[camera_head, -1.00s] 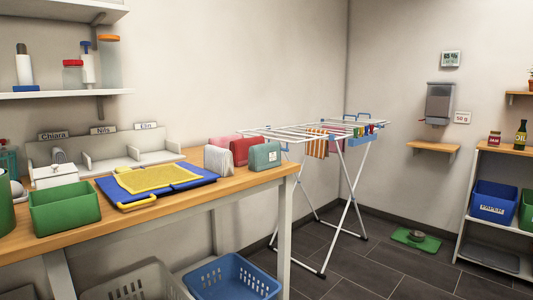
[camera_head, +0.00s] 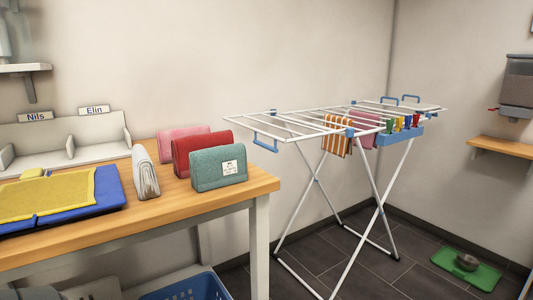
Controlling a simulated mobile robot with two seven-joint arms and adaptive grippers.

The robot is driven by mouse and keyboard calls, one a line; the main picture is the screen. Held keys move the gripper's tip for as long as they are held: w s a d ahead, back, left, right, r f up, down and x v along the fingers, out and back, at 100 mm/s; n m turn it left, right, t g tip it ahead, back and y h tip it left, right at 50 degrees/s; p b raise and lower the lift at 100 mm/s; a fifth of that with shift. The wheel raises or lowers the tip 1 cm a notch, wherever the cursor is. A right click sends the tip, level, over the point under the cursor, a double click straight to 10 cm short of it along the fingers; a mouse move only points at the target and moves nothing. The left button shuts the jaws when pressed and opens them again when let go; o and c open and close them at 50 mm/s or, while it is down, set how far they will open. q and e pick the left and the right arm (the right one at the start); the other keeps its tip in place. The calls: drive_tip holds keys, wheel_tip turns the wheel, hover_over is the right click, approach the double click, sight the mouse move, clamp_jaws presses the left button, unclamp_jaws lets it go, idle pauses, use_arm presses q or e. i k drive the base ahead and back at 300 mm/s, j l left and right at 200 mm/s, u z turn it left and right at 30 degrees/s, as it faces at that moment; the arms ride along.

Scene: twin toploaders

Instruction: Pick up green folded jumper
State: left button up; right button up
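The green folded jumper (camera_head: 218,168) is teal-green with a white label on its front. It stands on the wooden table (camera_head: 205,200) near the right end. A red folded item (camera_head: 200,147) stands just behind it, and a pink folded item (camera_head: 180,133) behind that. A grey-white folded item (camera_head: 145,172) stands to its left, apart from it. Neither of my grippers is in view.
A blue and yellow folding board (camera_head: 50,195) lies on the table at left. Compartments labelled Nils and Elin (camera_head: 95,140) stand behind it. A white drying rack (camera_head: 320,180) stands right of the table. A blue basket (camera_head: 188,287) is below.

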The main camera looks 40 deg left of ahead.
sight(211, 168)
drive_tip(key=i+u, duration=0.2)
drive_tip(key=i, duration=0.25)
drive_tip(key=i+l+u, duration=0.25)
drive_tip(key=i, duration=0.2)
drive_tip(key=i+l+u, duration=0.2)
drive_tip(key=i, duration=0.25)
